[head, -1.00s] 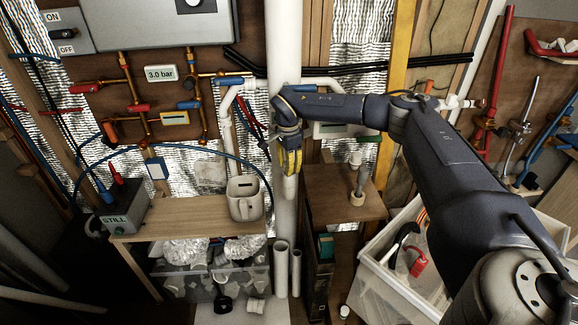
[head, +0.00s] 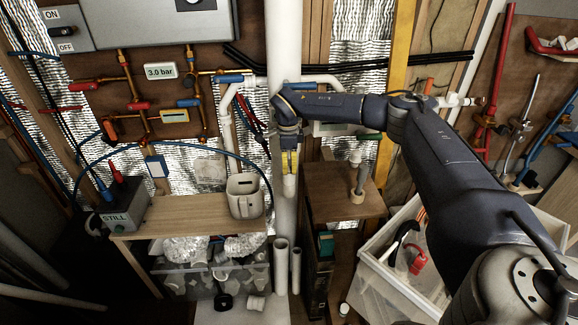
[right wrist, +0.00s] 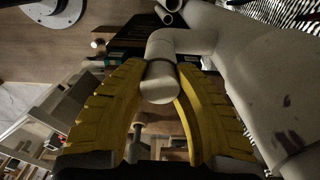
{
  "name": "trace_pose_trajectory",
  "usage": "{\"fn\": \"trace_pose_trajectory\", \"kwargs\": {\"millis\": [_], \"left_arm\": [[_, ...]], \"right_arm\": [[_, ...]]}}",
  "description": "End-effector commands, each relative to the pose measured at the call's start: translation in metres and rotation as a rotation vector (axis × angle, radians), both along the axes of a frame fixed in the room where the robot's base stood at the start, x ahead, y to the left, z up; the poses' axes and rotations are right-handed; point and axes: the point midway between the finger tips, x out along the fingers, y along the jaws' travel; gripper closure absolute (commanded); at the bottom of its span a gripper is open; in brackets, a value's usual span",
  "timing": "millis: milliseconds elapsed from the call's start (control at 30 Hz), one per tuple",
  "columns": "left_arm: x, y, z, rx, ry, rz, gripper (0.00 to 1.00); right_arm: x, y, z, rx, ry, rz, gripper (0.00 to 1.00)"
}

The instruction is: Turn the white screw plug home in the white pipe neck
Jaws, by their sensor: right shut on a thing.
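My right gripper (head: 290,168) is in front of the thick white vertical pipe (head: 284,45). In the right wrist view its yellow fingers (right wrist: 161,70) are shut on both sides of the white screw plug (right wrist: 158,88), whose round end faces the camera. The plug sits in line with the mouth of the white pipe neck (right wrist: 172,42), which bends off the thick pipe. A dark seam shows between plug and neck; how deep the thread sits cannot be told. In the head view the hand hides the plug. My left gripper is not in view.
A white crate (head: 385,285) with tools lies lower right. Copper pipes and valves line the wall behind.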

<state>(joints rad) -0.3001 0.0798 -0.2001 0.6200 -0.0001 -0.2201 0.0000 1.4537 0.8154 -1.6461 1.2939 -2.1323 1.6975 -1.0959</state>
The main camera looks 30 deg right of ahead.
Motion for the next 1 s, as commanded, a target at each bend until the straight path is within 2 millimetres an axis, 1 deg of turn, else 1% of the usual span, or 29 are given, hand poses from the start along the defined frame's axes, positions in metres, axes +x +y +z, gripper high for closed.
{"fn": "trace_pose_trajectory", "kwargs": {"millis": [200,400,533,867,1000], "left_arm": [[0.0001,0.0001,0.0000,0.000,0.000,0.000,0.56],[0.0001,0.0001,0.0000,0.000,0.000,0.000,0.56],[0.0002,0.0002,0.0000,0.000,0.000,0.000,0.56],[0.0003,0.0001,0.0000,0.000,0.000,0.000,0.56],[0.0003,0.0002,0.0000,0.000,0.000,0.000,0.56]], "right_arm": [[0.0006,-0.0002,0.0008,0.001,-0.001,-0.251,0.98],[0.0006,-0.0001,0.0005,0.000,-0.002,-0.416,0.98],[0.0008,-0.0001,0.0007,0.001,-0.002,-0.458,0.98],[0.0009,-0.0001,0.0009,0.001,-0.003,-0.468,0.98],[0.0010,-0.0001,0.0009,0.002,-0.003,-0.560,0.98]]}}
